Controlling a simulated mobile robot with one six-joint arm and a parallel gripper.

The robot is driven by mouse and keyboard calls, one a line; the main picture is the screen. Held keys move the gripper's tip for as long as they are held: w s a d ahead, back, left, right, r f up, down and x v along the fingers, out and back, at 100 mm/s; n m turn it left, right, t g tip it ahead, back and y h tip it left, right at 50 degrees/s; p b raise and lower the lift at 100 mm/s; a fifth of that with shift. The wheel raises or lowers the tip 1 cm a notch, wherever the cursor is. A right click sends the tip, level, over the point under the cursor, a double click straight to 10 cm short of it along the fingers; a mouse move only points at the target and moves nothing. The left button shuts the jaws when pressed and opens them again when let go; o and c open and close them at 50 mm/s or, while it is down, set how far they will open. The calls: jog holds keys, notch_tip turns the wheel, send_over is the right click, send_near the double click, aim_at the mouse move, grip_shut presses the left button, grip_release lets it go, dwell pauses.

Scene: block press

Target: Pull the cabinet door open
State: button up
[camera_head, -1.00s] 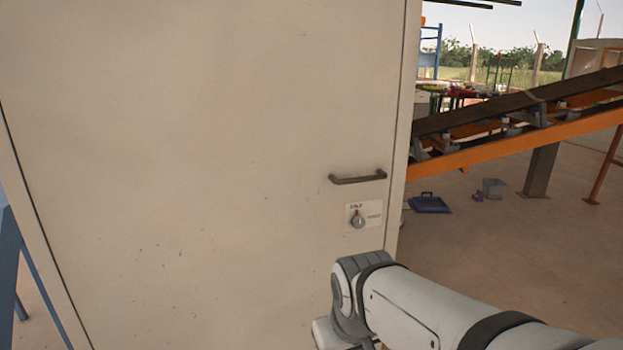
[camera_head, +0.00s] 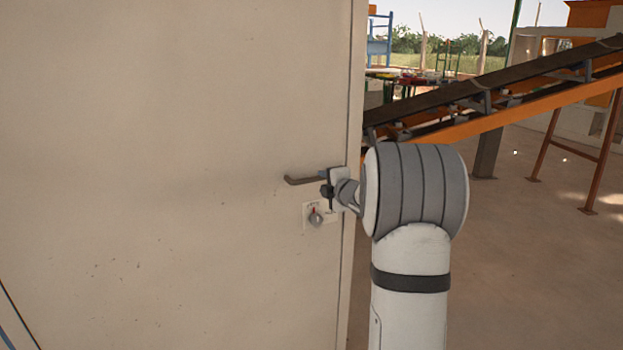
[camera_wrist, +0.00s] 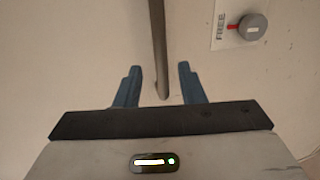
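The cabinet door (camera_head: 170,160) is a large beige panel filling the left of the head view. It looks shut. Its dark bar handle (camera_head: 302,180) is near the right edge, and my gripper (camera_head: 326,182) is at the handle's right end. In the wrist view the handle (camera_wrist: 158,45) runs down between the two blue fingers of my gripper (camera_wrist: 158,85). The fingers are apart, with a gap on each side of the bar. A grey knob with a red mark (camera_head: 316,217) on a white plate sits below the handle; the knob also shows in the wrist view (camera_wrist: 253,27).
A sloped conveyor with an orange frame (camera_head: 520,118) stands to the right behind the cabinet. Open concrete floor (camera_head: 540,270) lies to the right of my arm. A table with coloured items (camera_head: 425,80) is farther back.

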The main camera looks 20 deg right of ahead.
aim_at(316, 180)
jog(key=p+x, duration=0.1)
jog(key=x, duration=0.6)
jog(key=shift+p, duration=0.3)
jog(key=shift+c, duration=0.2)
grip_shut()
